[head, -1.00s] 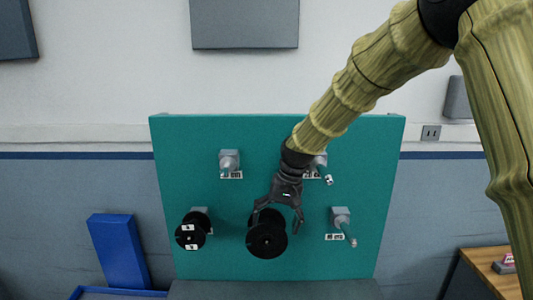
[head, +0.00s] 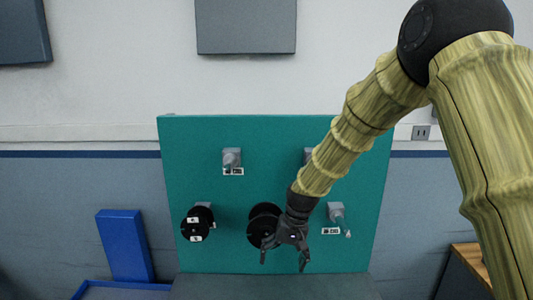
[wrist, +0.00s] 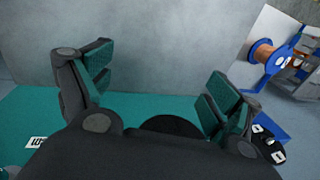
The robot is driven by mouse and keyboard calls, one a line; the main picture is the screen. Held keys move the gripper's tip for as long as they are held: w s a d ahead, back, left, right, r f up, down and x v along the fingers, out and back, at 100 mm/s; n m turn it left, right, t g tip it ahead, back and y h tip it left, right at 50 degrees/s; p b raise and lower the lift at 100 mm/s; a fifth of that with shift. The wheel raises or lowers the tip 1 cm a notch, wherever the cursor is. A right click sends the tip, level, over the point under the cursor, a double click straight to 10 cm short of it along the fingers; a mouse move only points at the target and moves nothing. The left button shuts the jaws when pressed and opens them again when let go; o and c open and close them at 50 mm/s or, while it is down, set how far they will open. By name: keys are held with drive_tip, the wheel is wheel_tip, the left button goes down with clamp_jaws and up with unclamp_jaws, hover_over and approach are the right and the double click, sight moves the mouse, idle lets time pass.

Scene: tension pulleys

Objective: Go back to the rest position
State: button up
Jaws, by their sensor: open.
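My gripper (head: 285,260) is open and empty, in front of the lower part of the teal board (head: 300,130). In the wrist view its two green-padded fingers (wrist: 155,90) are spread with nothing between them. A black spool (head: 261,222) sits at the board's lower middle, just behind and left of my gripper, which partly covers it. A second black spool (head: 197,222) with white labels is on the lower left. The black spool also shows between the fingers' bases in the wrist view (wrist: 172,126).
Grey pulley mounts with labels stand on the board at upper left (head: 232,158) and lower right (head: 337,212); another at upper right is mostly hidden by my arm. A grey surface (head: 270,288) lies below the board.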

drive_tip(key=shift+h, duration=0.5)
drive_tip(key=s+d+f, duration=0.3)
drive_tip(key=s+f, duration=0.2)
drive_tip(key=f, duration=0.3)
drive_tip(key=s+d+f, duration=0.3)
drive_tip(key=s+f, duration=0.2)
drive_tip(key=f, duration=0.3)
drive_tip(key=s+d+f, duration=0.3)
drive_tip(key=s+f, duration=0.3)
drive_tip(key=f, duration=0.2)
drive_tip(key=shift+f, duration=0.3)
drive_tip(key=s+d+f+b, duration=0.1)
drive_tip(key=s+d+f, duration=0.2)
drive_tip(key=s, duration=0.6)
drive_tip(key=s+d+f+h+b, duration=0.1)
drive_tip(key=s+d+f, duration=0.2)
drive_tip(key=s, duration=0.6)
drive_tip(key=s+d+f+b, duration=0.1)
drive_tip(key=s+d+f, duration=0.2)
drive_tip(key=s+f, duration=0.4)
drive_tip(key=shift+s, duration=1.1)
